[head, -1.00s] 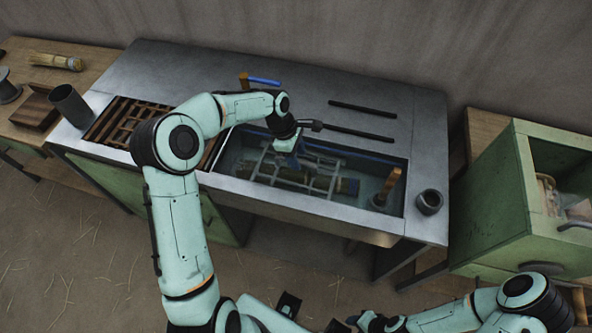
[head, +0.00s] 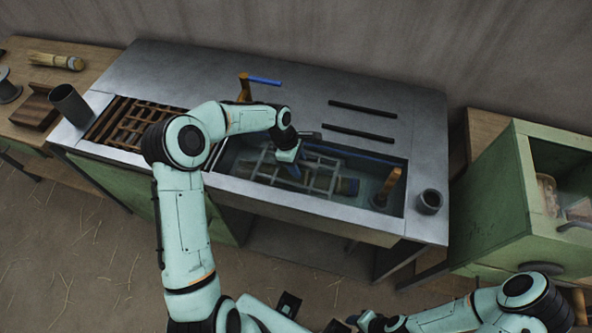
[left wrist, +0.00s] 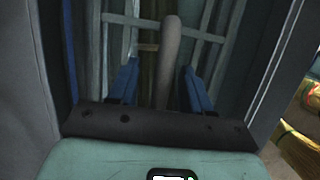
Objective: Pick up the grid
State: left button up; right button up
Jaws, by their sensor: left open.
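A pale grey metal grid (head: 318,181) lies in the sunken basin (head: 385,214) of the metal bench, over darker bundles. My left gripper (head: 292,170) reaches down into the basin from above, over the middle of the grid. In the left wrist view its two blue fingers (left wrist: 161,88) stand apart. A thick rounded grey bar (left wrist: 168,55) shows between them, with the grid's thin crossing bars (left wrist: 200,35) beyond. I cannot tell whether either finger touches the bar. My right gripper (head: 368,321) is at the bottom edge, partly out of the picture.
A brown wooden lattice (head: 135,122) is set in the bench left of the basin. A wooden-handled tool (head: 387,187) stands in the basin's right end, near a dark cup (head: 429,201). Two black bars (head: 358,134) lie behind. A green cabinet (head: 490,200) stands at right.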

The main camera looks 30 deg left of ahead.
pick_arm(q)
jog(key=shift+f, duration=0.1)
grip_shut()
jog(key=shift+r, duration=0.2)
dwell(0.3)
